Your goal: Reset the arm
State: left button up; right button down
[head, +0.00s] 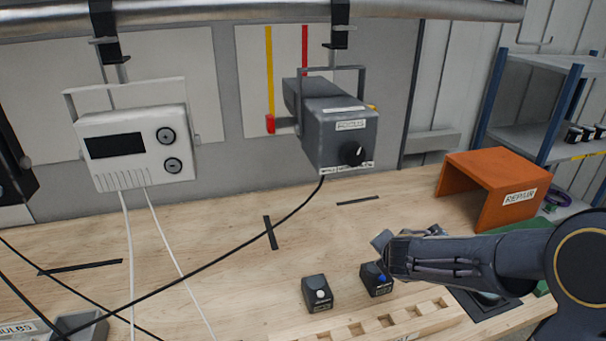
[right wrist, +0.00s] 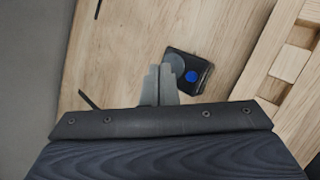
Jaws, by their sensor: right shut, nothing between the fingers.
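My right arm comes in from the right in the head view. Its gripper (head: 382,241) is over the wooden bench, beside and above a small black box with a blue button (head: 377,279). In the right wrist view the fingers of my right gripper (right wrist: 160,78) are together with nothing between them, and the box with the blue button (right wrist: 189,69) lies just past their tips. I cannot tell whether the fingers touch the box. My left gripper is not in view.
A black box with a white button (head: 317,293) stands left of the blue-button one. A slotted wooden rack (head: 400,318) lies in front. An orange stand labelled REPAIR (head: 490,185) is behind my right arm. A grey FOCUS lamp (head: 340,130) and white device (head: 135,148) hang above, trailing cables.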

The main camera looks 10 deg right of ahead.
jog(key=s+r+m+g+y, duration=0.15)
jog(key=s+r+m, duration=0.25)
jog(key=s+m, duration=1.2)
jog(key=s+a+m+g+y, duration=0.1)
jog(key=s+a+m+y, duration=0.4)
jog(key=s+a+m, duration=0.3)
jog(key=s+a, duration=0.3)
jog(key=s, duration=0.1)
jog(key=shift+r+m, duration=0.3)
jog(key=shift+r, duration=0.1)
